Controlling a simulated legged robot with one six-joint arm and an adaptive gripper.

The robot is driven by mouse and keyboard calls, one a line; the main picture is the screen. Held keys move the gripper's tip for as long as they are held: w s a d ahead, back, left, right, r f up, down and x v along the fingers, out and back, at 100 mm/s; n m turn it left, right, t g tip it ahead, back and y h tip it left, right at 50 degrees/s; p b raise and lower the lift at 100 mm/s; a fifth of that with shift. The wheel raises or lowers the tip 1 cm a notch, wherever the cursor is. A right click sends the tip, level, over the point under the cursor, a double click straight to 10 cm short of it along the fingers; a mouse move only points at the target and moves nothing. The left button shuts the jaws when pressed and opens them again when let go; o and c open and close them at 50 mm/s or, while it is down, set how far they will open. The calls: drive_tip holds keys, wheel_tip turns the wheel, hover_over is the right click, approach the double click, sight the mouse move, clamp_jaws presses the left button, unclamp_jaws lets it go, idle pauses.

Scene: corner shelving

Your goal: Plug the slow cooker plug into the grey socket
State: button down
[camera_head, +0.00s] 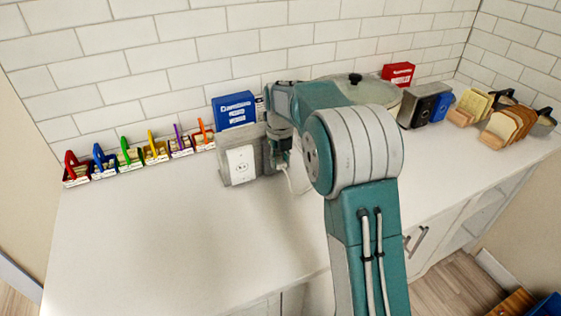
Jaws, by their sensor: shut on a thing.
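The grey socket (240,166) is a box with a white outlet plate on its front, standing on the counter left of my gripper. My gripper (284,158) is beside the right side of the socket, shut on the slow cooker plug. The plug itself is mostly hidden by the gripper. A pale cord (291,182) hangs below the gripper. I cannot tell from this view whether the gripper touches the box. The slow cooker (355,79) stands behind my arm, with only its lid and right side showing.
Several small coloured holders (129,158) line the wall at left. A blue box (234,110) stands behind the socket. A red box (398,74), a dark appliance (425,104) and bread slices (504,127) are at right. The front left counter (150,240) is clear.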

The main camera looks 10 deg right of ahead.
sight(278, 159)
drive_tip(key=shift+w+a, duration=0.1)
drive_tip(key=shift+w, duration=0.25)
drive_tip(key=shift+c, duration=1.5)
unclamp_jaws()
wheel_tip(278, 159, up, 12)
